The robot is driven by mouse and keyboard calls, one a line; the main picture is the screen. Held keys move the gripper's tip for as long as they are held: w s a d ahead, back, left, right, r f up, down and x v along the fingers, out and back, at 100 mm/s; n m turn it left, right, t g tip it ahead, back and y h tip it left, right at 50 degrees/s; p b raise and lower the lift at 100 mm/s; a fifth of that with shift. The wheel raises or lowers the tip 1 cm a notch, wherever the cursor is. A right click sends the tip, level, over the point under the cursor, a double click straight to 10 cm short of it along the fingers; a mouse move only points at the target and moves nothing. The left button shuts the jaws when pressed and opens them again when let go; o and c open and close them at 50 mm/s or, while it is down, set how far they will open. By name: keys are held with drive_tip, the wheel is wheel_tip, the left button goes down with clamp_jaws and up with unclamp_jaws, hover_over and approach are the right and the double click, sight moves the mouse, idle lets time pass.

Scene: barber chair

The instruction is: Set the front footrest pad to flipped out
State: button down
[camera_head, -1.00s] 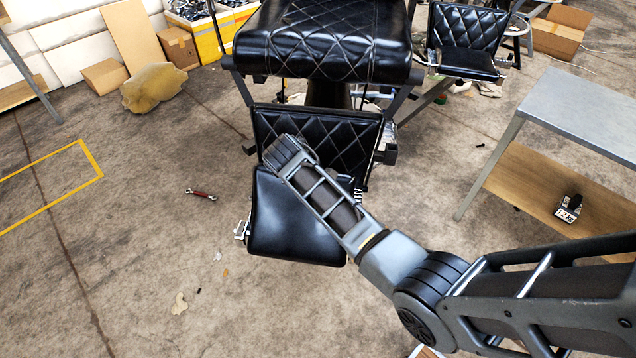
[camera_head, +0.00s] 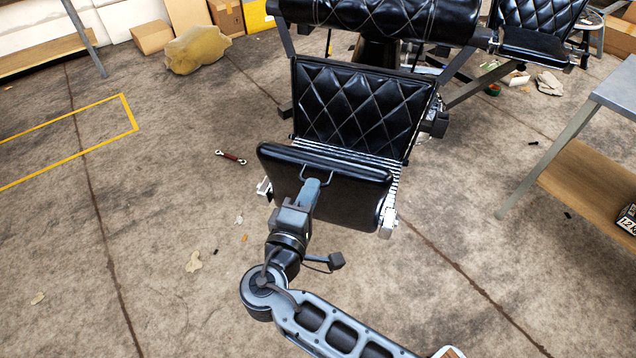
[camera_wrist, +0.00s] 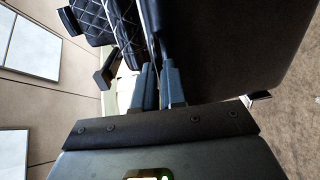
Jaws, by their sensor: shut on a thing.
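The front footrest pad (camera_head: 350,200) is a black padded panel at the lower end of the chair's quilted leg rest (camera_head: 350,105). It stands tilted up off its metal hinge brackets (camera_head: 388,215), with its thick edge toward the seat and a side with a thin wire handle (camera_head: 317,170) toward me. My gripper (camera_head: 308,192) is shut at this handle, in front of the pad. In the wrist view, the two blue-grey fingers (camera_wrist: 158,85) lie close beside the dark pad (camera_wrist: 225,45). The fingertips and the handle are hidden there.
The black barber chair seat (camera_head: 380,15) is above the leg rest. A metal table (camera_head: 612,90) stands at the right. A red-handled wrench (camera_head: 231,157) lies on the floor at left. The floor on both sides of the pad is mostly open.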

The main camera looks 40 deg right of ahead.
drive_tip(key=shift+t+h, duration=0.3)
drive_tip(key=shift+h, duration=0.1)
drive_tip(key=shift+s+a+f+b, duration=0.7)
drive_tip(key=shift+a+f+b, duration=0.15)
drive_tip(key=shift+f, duration=0.05)
drive_tip(key=shift+s+a+f+b, duration=0.65)
drive_tip(key=shift+a+f+b, duration=0.15)
drive_tip(key=shift+f, duration=0.2)
drive_tip(key=c, duration=1.2)
unclamp_jaws()
drive_tip(key=shift+r, duration=0.2)
drive_tip(key=v, duration=0.8)
drive_tip(key=shift+w+f, duration=0.1)
